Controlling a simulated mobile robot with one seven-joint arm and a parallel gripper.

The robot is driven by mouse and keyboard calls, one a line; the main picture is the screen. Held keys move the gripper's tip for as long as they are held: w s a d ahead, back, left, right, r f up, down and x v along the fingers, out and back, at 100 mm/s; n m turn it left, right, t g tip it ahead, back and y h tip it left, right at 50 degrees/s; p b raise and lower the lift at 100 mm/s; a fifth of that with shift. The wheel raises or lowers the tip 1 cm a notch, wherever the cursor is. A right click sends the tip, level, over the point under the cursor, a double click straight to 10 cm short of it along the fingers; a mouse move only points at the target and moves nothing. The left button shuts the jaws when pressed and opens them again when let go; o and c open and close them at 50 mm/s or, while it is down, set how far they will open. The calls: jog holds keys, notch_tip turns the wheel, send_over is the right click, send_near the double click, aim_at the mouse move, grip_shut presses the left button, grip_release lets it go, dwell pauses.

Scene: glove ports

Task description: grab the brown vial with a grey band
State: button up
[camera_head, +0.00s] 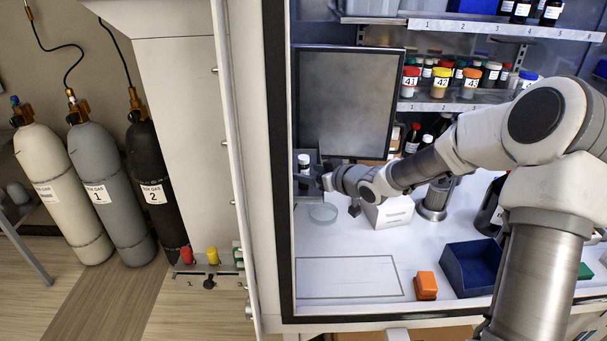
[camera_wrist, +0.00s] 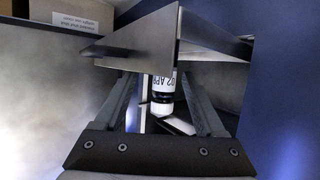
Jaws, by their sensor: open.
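A small dark vial (camera_head: 304,171) with a white label and a pale cap stands at the back left of the cabinet, beside the dark panel. In the wrist view, a vial (camera_wrist: 163,84) with a white printed label, a dark strip and a white cap shows between my fingers. Its glass is mostly hidden behind grey metal plates, and I cannot make out a grey band. My gripper (camera_head: 322,177) is open just right of the small vial in the head view. In the wrist view its fingers lie either side of the vial, apart from it as far as I can tell.
The dark panel (camera_head: 347,100) stands behind my gripper. A clear dish (camera_head: 323,212) and a white box (camera_head: 389,211) are close below it. Shelves with several vials are at upper right. A blue bin (camera_head: 472,267) and orange block (camera_head: 426,285) are in front; the front-left worktop is clear.

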jog(key=shift+a+x, duration=0.15)
jog(key=shift+x, duration=1.3)
jog(key=shift+a+x, duration=0.15)
jog(key=shift+x, duration=1.3)
jog(key=shift+s+r, duration=0.15)
jog(key=shift+c, duration=0.4)
jog(key=shift+d, duration=0.1)
grip_shut()
